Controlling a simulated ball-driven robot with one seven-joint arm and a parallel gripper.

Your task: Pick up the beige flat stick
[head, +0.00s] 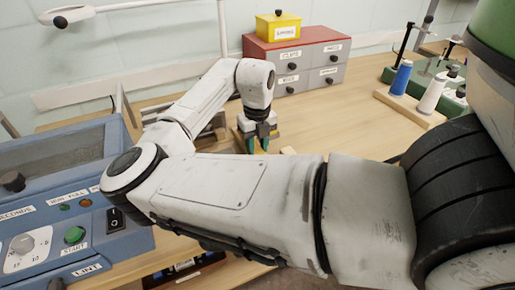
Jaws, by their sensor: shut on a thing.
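My gripper (258,145) points down over the wooden table, just beyond my forearm, with dark green fingertips. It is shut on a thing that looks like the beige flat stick. A small beige piece (288,150) shows just right of the fingertips, above the edge of my arm. The rest of it and the place where the fingers grip are hidden behind my arm.
A blue machine (60,165) with knobs stands at the left. A red-topped drawer cabinet (297,60) bears a yellow box (278,27). Thread spools (432,96) stand on a wooden base (408,108) at right. The table (345,125) between cabinet and arm is clear.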

